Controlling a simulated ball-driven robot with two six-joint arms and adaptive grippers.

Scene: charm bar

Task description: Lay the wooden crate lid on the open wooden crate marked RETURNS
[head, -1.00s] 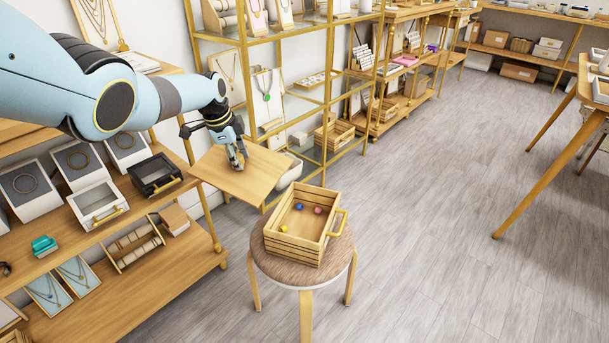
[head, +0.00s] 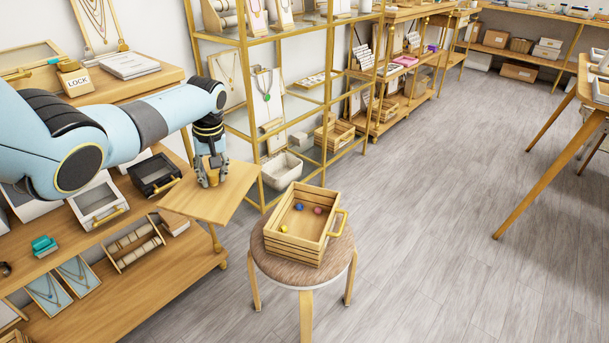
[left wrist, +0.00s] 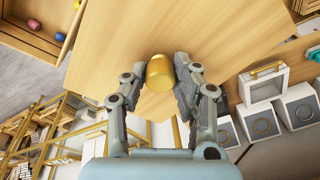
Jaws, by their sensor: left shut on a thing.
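The wooden crate lid (head: 222,203) is a flat light-wood board in the head view, held in the air to the left of the crate. My left gripper (head: 212,182) is above it and shut on its knob. In the left wrist view the brass knob (left wrist: 160,73) sits between the fingers (left wrist: 160,85), with the lid (left wrist: 190,35) below. The open wooden crate (head: 297,232) stands on a round stool (head: 275,265), with small coloured balls inside and a brass handle on its right side. No RETURNS marking is readable. The crate's corner also shows in the left wrist view (left wrist: 38,42). My right gripper is not in view.
A wooden shelf unit (head: 150,275) with jewellery displays and small glass-lidded boxes stands left, close under the lid. A brass-framed shelf (head: 245,110) stands behind, with a white basket (head: 282,171) low down. The floor right of the stool is clear.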

